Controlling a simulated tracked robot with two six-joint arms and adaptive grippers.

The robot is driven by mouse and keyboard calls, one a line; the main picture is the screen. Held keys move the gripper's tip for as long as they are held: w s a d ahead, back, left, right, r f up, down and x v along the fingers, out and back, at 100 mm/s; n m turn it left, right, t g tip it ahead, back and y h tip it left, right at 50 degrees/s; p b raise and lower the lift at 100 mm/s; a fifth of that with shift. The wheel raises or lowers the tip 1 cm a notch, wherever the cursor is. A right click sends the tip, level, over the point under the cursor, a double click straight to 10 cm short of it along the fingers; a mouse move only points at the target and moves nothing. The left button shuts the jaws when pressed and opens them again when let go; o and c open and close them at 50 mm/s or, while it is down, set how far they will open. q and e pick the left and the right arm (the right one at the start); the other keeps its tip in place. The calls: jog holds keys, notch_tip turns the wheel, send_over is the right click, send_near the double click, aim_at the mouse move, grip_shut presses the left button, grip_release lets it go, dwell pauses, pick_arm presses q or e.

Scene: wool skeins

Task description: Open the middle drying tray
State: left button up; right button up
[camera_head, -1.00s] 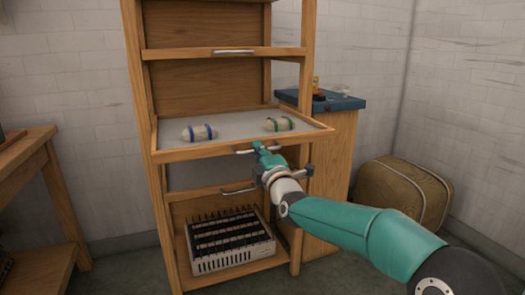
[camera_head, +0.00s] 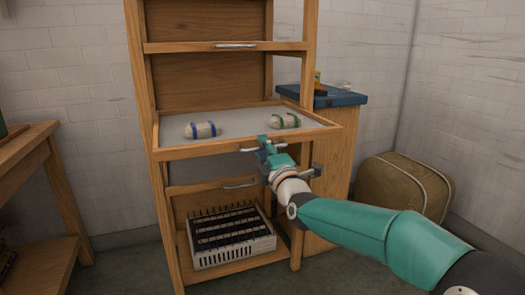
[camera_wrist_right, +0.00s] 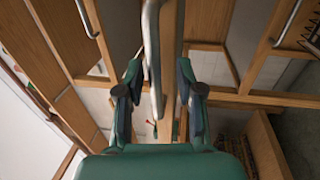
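The middle drying tray (camera_head: 238,121) is slid out from the wooden rack, with its wooden front edge and grey bed showing. Two pale skeins lie on it, one with blue bands (camera_head: 203,130) and one with green bands (camera_head: 284,121). My right gripper (camera_head: 265,146) is at the tray's front, by its metal handle. In the right wrist view, the handle bar (camera_wrist_right: 152,55) runs between the two fingers of my right gripper (camera_wrist_right: 159,75). The fingers stand apart, with a gap on the right side of the bar. My left gripper is not in view.
An upper tray with a handle (camera_head: 235,45) and a lower tray with a handle (camera_head: 240,183) are in the rack. A white crate (camera_head: 235,256) stands at the bottom. A blue-topped cabinet (camera_head: 335,99) is close on the right, and a wooden table (camera_head: 25,150) stands left.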

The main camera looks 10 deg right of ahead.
jog(key=v, duration=1.2)
jog(key=shift+f, duration=0.15)
